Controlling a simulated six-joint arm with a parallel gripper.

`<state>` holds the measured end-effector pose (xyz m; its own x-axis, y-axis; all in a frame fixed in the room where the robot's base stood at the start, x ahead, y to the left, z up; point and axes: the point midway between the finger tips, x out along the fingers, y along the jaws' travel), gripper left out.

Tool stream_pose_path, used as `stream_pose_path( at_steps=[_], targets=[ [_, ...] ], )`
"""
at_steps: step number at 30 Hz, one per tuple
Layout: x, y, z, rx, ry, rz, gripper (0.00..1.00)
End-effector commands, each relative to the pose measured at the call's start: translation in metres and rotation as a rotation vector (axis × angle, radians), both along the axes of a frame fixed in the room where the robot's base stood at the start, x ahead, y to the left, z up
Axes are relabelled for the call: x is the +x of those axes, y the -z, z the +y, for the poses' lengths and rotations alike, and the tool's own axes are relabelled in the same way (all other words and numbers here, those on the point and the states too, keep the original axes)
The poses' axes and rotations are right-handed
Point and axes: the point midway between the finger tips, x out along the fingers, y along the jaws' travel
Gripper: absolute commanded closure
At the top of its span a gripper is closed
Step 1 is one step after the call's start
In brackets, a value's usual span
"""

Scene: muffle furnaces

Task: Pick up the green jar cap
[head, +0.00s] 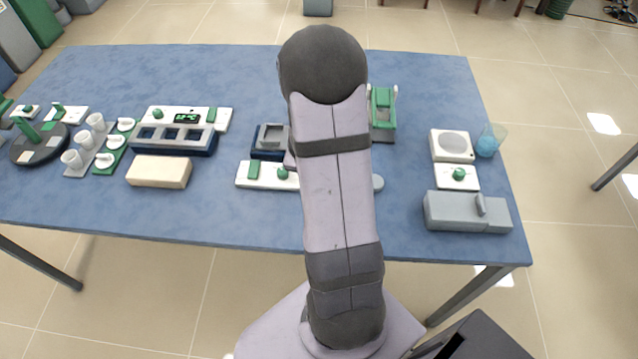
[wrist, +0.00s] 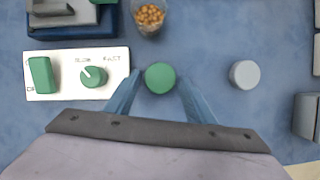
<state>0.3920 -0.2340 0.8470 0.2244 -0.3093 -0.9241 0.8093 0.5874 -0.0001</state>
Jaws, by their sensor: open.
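The green jar cap (wrist: 160,78) is a round green disc, seen from above in the wrist view. My gripper (wrist: 158,84) is open, with one blue finger to the left of the cap and one to the right. The fingertips show apart from the cap on both sides. How high the fingers are above the table is hard to tell. In the head view my arm hides the cap and my gripper.
A white panel with a green knob (wrist: 93,76) lies close left of my gripper. A cup of orange-brown bits (wrist: 148,16) stands beyond the cap. A grey round piece (wrist: 244,74) is to the right, with clear blue table between.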

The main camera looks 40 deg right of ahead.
Motion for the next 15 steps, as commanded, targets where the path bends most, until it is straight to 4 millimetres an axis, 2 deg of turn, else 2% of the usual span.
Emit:
stream_pose_path(
  at_steps=[3,10,11,13,15],
  targets=[
    [0.0017,0.0079,-0.0021,0.0,-0.001,0.0,0.5],
    [0.0019,0.007,-0.0025,0.0,-0.001,0.0,0.5],
    [0.0019,0.007,-0.0025,0.0,-0.001,0.0,0.53],
    [0.0019,0.007,-0.0025,0.0,-0.001,0.0,0.7],
    [0.0019,0.0069,-0.0024,0.0,-0.001,0.0,0.81]
  ],
)
